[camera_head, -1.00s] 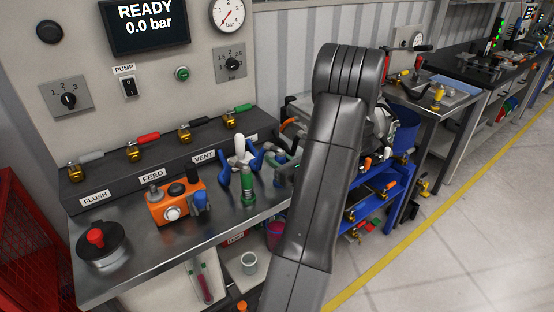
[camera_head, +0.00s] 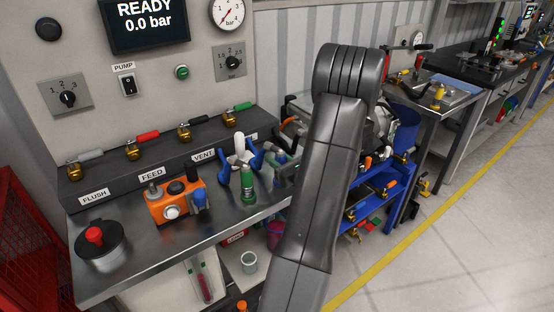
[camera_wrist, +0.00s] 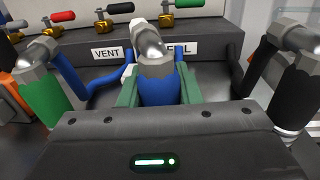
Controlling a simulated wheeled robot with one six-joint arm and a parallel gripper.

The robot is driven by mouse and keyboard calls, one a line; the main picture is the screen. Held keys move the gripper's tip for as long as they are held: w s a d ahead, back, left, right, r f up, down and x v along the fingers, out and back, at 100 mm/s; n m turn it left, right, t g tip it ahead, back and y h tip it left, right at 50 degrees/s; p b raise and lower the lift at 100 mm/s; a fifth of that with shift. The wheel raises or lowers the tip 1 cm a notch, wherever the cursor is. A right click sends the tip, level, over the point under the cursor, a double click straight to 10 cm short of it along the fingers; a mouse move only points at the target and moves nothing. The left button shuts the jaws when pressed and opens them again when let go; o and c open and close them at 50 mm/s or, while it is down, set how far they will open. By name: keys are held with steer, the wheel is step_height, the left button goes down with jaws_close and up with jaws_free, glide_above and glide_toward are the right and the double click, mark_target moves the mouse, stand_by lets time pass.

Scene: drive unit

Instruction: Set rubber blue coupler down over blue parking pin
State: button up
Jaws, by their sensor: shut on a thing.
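The blue coupler (camera_wrist: 158,90) is a dark blue rubber sleeve with a metal elbow on top, in the middle of the wrist view. My gripper (camera_wrist: 158,98) is shut on it, with green pads at its left and right sides. The coupler looks close to upright. Its lower end is hidden behind my gripper body. The blue parking pin cannot be made out, so I cannot tell whether the coupler touches it. In the head view my arm hides most of the gripper area.
A green coupler (camera_wrist: 42,102) stands left of my gripper, also in the head view (camera_head: 248,188). A black coupler (camera_wrist: 292,95) stands close on the right. Behind are the dark valve block and brass valves (camera_wrist: 104,28). An orange device (camera_head: 175,205) sits farther left on the bench.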

steer(key=o, duration=1.2)
steer(key=shift+s, duration=0.1)
steer(key=b+v, duration=0.2)
steer(key=v, duration=1.1)
steer(key=shift+s+d, duration=0.25)
steer(key=shift+d, duration=0.05)
steer(key=shift+w+a, duration=0.1)
steer(key=p+x, duration=0.2)
steer(key=x, duration=1.1)
steer(key=shift+w+a, duration=0.25)
steer(key=shift+r, duration=0.1)
